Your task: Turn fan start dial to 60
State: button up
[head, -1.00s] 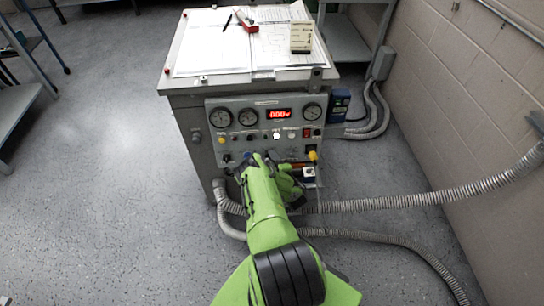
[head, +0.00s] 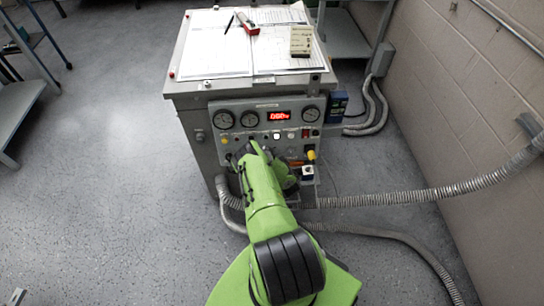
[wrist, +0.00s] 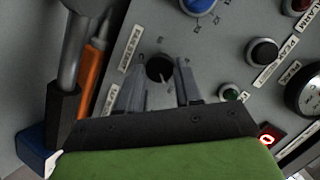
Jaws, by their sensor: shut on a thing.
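The grey control panel (head: 228,164) is on the front of a cabinet in the head view. My green arm covers the lower middle of the panel there. In the wrist view, a small black dial (wrist: 159,69) sits on the panel with tick marks around it. My gripper (wrist: 160,65) is shut on this dial, with one finger on each side. The numbers around the dial are too small to read.
An orange-handled tool (wrist: 92,75) stands at the left. The red display (head: 280,116) is lit. Grey hoses (head: 420,197) run along the right.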

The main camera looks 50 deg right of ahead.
jog(key=shift+w+a+f+n+g+h+b, duration=0.2)
jog(key=shift+n+g+h+b, duration=0.35)
jog(key=shift+n+h+b, duration=2.6)
jog(key=shift+w+a+f+n+g+y+b, duration=0.2)
jog(key=shift+n+g+b, duration=0.55)
jog(key=shift+n, duration=5.15)
jog(key=shift+w+a+f+n+g+h+b, duration=0.15)
jog(key=shift+n+g+h+b, duration=0.25)
jog(key=shift+n+h+b, duration=2.8)
jog(key=n+y+p, duration=0.2)
jog(key=n+y, duration=0.1)
jog(key=shift+y, duration=0.25)
jog(key=o, duration=1)
jog(key=shift+s, duration=0.1)
jog(key=shift+o, duration=0.2)
